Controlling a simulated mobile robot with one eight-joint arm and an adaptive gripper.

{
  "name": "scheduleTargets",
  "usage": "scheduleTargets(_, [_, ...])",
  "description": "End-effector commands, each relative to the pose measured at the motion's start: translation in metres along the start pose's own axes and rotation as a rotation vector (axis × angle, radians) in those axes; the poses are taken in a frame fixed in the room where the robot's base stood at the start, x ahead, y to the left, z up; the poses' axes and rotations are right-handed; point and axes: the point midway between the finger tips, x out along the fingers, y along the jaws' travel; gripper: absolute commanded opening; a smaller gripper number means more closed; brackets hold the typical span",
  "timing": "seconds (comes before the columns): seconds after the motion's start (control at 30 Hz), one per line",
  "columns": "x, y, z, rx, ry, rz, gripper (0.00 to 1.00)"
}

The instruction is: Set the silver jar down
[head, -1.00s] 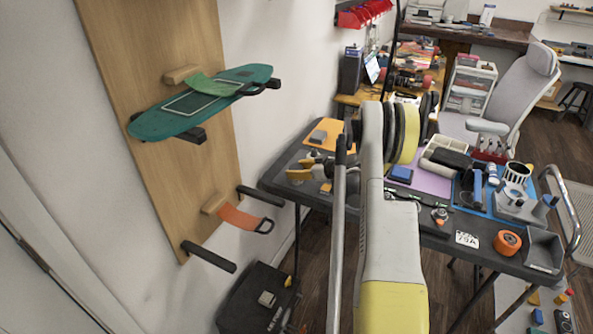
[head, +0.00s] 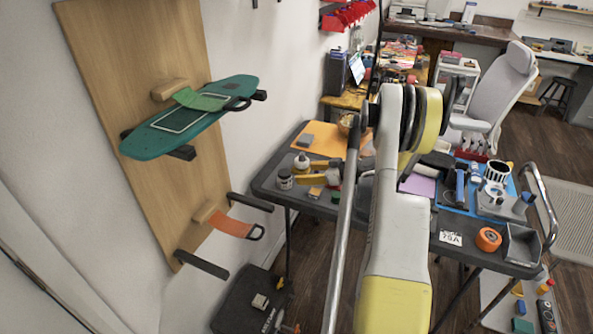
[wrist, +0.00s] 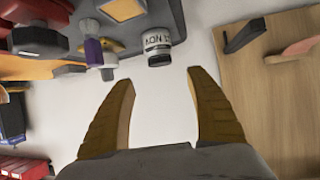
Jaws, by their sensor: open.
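The silver jar (head: 285,179), small with a pale printed label, stands upright near the left end of the dark table. In the wrist view the jar (wrist: 157,42) shows its label and a dark end, just beyond my fingertips. My gripper (head: 306,186) has yellow fingers and is to the right of the jar in the head view. In the wrist view my gripper (wrist: 160,78) is open, with nothing between its fingers and a gap to the jar. My arm hides part of the table.
A white bottle (head: 302,162) stands close behind the jar. An orange mat (head: 325,140) lies at the table's back left. A tape roll (head: 488,239) and grey bin (head: 522,246) are at the right. A wall panel with a green skateboard (head: 190,118) is left.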

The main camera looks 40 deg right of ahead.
Motion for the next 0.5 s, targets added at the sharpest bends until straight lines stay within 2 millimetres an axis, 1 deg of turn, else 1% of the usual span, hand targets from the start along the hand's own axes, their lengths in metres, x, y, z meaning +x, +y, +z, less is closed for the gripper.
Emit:
scheduleTargets(0.03, [-0.005, 0.0, -0.001, 0.0, 0.0, 0.001, 0.65])
scheduleTargets(0.1, [-0.009, 0.0, 0.0, 0.0, 0.0, 0.0, 0.65])
scheduleTargets(0.2, [-0.01, -0.002, -0.002, 0.001, -0.002, -0.002, 0.65])
scheduleTargets(0.27, [-0.009, -0.007, -0.008, 0.006, -0.011, -0.008, 0.65])
scheduleTargets(0.37, [-0.003, -0.029, -0.034, 0.027, -0.054, -0.028, 0.65])
scheduleTargets(0.47, [0.003, -0.073, -0.074, 0.064, -0.13, -0.054, 0.65])
scheduleTargets(0.5, [0.003, -0.096, -0.091, 0.079, -0.167, -0.061, 0.65])
